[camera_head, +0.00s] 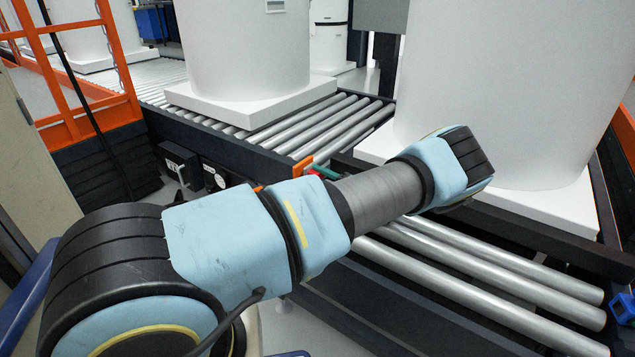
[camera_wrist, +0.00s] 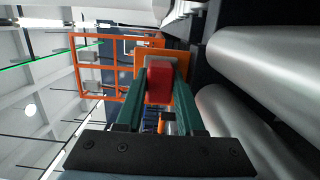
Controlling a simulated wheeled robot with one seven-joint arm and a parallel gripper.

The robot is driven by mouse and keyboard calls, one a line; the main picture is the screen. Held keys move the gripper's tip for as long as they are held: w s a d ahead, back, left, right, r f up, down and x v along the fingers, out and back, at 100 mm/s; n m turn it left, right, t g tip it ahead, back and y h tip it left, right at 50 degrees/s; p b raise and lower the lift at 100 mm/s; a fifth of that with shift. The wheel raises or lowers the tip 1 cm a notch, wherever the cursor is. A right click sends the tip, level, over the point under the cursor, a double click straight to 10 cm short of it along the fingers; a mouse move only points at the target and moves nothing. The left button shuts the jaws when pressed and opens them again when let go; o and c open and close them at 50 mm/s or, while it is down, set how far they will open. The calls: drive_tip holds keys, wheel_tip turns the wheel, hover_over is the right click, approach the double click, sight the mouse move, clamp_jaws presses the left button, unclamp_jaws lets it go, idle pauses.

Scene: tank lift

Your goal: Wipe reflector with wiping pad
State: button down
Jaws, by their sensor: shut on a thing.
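My gripper (camera_wrist: 159,92) has two green fingers, shut on a red block that looks like the wiping pad (camera_wrist: 159,80). Directly beyond the pad in the wrist view is an orange square plate (camera_wrist: 180,66), which looks like the reflector; the pad covers its middle. I cannot tell whether pad and plate touch. In the head view, a green finger (camera_head: 326,173) and a bit of red pad (camera_head: 314,172) show behind my forearm. A small orange piece (camera_head: 301,167) sits beside them at the conveyor's dark frame corner. My arm hides most of the gripper there.
Large white tanks (camera_head: 245,45) stand on white bases on the roller conveyors. Bare metal rollers (camera_head: 480,265) lie close to my arm, and rollers (camera_wrist: 255,65) fill the wrist view's right side. An orange guard frame (camera_head: 95,75) stands at left.

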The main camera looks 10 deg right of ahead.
drive_tip(key=shift+w+d+b, duration=0.5)
drive_tip(key=shift+b, duration=0.05)
drive_tip(key=shift+w+d+r, duration=0.15)
drive_tip(key=shift+w+d, duration=0.05)
drive_tip(key=shift+w+d+r, duration=0.1)
drive_tip(key=shift+r, duration=0.2)
drive_tip(key=shift+s+a+p, duration=0.3)
drive_tip(key=shift+a+p, duration=0.15)
drive_tip(key=shift+p, duration=0.2)
drive_tip(key=shift+s+a+f+p, duration=0.35)
drive_tip(key=shift+s+a+p, duration=0.4)
drive_tip(key=shift+s+p, duration=0.1)
drive_tip(key=shift+s+a+p, duration=1)
drive_tip(key=shift+a+p, duration=0.05)
drive_tip(key=shift+s+a+f, duration=0.1)
drive_tip(key=shift+s+a, duration=0.1)
drive_tip(key=shift+a, duration=0.3)
